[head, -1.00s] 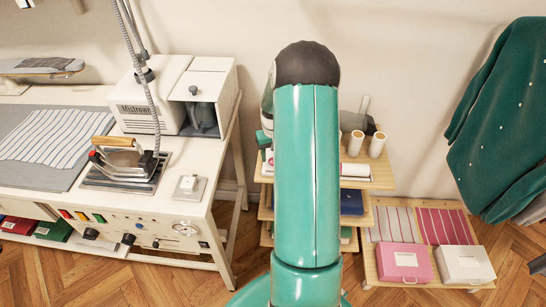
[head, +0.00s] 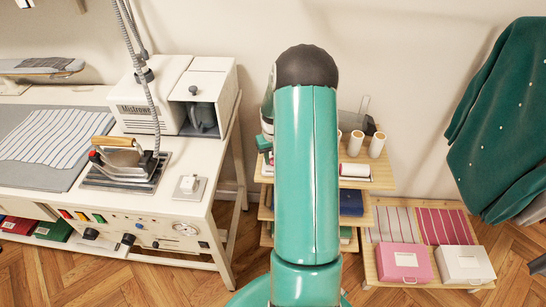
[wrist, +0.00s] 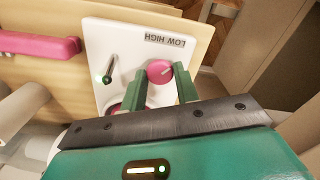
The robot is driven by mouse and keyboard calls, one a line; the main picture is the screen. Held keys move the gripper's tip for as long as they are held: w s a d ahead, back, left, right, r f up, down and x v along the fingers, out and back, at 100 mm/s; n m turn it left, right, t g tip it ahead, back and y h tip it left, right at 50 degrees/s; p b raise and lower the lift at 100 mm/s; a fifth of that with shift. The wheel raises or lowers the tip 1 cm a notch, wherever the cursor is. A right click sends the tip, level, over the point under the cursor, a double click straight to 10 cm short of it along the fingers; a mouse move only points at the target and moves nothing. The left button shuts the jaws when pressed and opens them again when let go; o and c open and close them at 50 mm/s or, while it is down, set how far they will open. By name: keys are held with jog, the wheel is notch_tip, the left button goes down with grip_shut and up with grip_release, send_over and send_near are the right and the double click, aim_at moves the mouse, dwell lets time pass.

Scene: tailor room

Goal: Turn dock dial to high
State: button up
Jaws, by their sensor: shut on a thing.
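The dock dial (wrist: 160,72) is a round pink knob with a pale pointer mark, on a white panel (wrist: 112,40) labelled LOW HIGH in the wrist view. The label appears upside down above the dial. My gripper (wrist: 164,84) is shut on the dial, with one green finger on each side of it. Part of the dial's near side is hidden by the fingers. In the head view my arm hides the dial and the gripper.
A small dark switch lever (wrist: 108,72) and another pink part (wrist: 115,108) sit on the panel close to the fingers. A pink handle (wrist: 40,45) is at the left. In the head view, a white ironing table (head: 160,195) stands at the left and wooden shelves (head: 380,178) stand behind my arm.

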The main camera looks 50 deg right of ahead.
jog(key=n, duration=0.3)
jog(key=shift+n, duration=0.4)
jog(key=n, duration=0.8)
jog(key=shift+n, duration=2)
jog(key=o, duration=1)
jog(key=shift+c, duration=0.2)
